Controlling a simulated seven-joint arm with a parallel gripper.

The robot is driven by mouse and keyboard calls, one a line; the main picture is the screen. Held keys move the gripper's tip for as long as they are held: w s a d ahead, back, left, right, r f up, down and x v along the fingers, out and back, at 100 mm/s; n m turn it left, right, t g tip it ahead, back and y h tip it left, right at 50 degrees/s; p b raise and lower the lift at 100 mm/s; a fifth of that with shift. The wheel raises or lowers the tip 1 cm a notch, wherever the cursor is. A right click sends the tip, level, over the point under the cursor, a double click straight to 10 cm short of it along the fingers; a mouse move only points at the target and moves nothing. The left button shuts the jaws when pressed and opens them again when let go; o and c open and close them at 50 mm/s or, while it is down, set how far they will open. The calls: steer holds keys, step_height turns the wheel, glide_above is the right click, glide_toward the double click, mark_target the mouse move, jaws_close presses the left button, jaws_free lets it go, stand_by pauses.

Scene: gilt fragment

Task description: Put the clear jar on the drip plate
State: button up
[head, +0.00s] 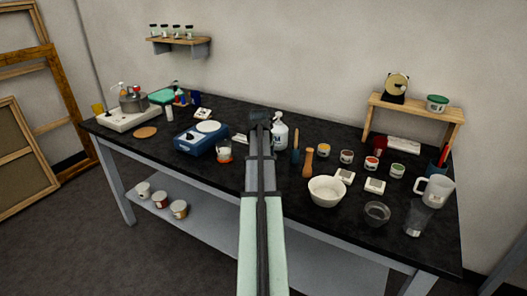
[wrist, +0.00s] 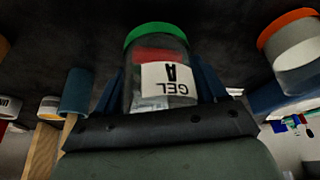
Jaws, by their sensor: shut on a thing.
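My gripper (wrist: 165,95) is shut on a clear jar (wrist: 160,60), with one dark blue finger on each side. The jar has a green band at the end near the top of the wrist view and a white label reading GEL A, which appears upside down. In the head view my gripper (head: 260,118) is over the middle of the bench and hides the held jar. Whether the jar touches the bench is unclear. A flat brown disc (head: 145,132) lies at the left front; I cannot tell whether it is the drip plate.
A second clear jar with an orange band (head: 224,153) stands left of my arm and also shows in the wrist view (wrist: 297,55). A blue device (head: 200,138) is beyond it. A spray bottle (head: 280,132), a blue-handled tool (head: 295,142) and a white bowl (head: 326,191) stand right.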

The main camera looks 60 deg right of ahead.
steer(key=shift+w+d, duration=0.35)
steer(key=shift+d, duration=0.55)
steer(key=shift+w+d, duration=0.35)
steer(key=shift+d, duration=0.55)
steer(key=shift+f, duration=0.75)
steer(key=shift+f, duration=0.1)
steer(key=o, duration=1.2)
steer(key=v, duration=1.2)
